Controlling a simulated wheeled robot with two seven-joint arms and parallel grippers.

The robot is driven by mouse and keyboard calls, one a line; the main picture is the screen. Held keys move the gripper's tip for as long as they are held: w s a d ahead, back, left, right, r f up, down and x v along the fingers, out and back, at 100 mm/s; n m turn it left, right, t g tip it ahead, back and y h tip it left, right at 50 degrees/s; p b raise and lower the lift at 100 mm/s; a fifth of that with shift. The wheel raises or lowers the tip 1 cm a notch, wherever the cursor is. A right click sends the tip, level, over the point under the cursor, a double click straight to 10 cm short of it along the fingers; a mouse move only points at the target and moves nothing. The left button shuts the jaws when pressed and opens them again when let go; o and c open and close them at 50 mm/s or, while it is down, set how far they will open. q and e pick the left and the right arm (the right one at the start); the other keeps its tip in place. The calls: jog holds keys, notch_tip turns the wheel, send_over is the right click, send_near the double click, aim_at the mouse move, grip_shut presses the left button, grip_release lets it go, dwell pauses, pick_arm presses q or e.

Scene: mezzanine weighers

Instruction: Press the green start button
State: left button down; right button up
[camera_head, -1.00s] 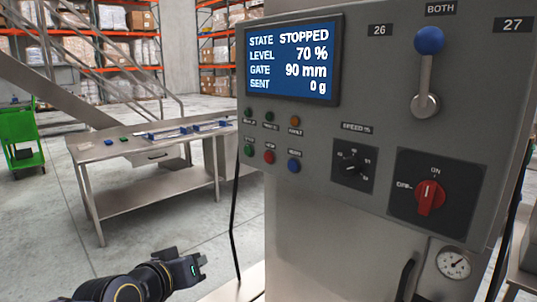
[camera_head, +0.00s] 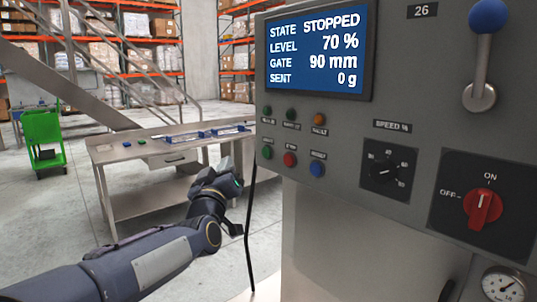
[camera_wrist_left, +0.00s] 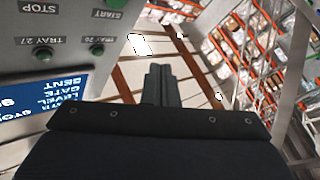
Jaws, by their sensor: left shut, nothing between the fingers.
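The green start button (camera_head: 267,152) is at the left end of the lower button row on the grey control panel, beside the red stop button (camera_head: 289,159). In the left wrist view the panel appears upside down, and the green start button (camera_wrist_left: 117,3) shows at the top edge above its START label. My left gripper (camera_head: 236,166) is left of the panel, a little lower than the start button and apart from it. Its fingers are together and empty in the wrist view (camera_wrist_left: 160,72). The screen (camera_head: 318,52) reads STOPPED. My right gripper is not in view.
A blue button (camera_head: 317,169) sits right of the stop button, with small lamps above. A speed knob (camera_head: 386,170), red switch (camera_head: 482,208) and blue-knobbed lever (camera_head: 487,17) are further right. A black cable (camera_head: 249,230) hangs at the panel's left. A steel table (camera_head: 120,153) stands behind.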

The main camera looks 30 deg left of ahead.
aim_at(266, 153)
pick_arm(q)
jog(key=w+d+p, duration=0.2)
jog(key=w+p, duration=0.2)
jog(key=w, duration=0.4)
jog(key=shift+w+d, duration=0.25)
jog(key=shift+w, duration=0.15)
dwell(1.9)
jog(key=shift+w+d, duration=0.1)
jog(key=shift+w, duration=0.15)
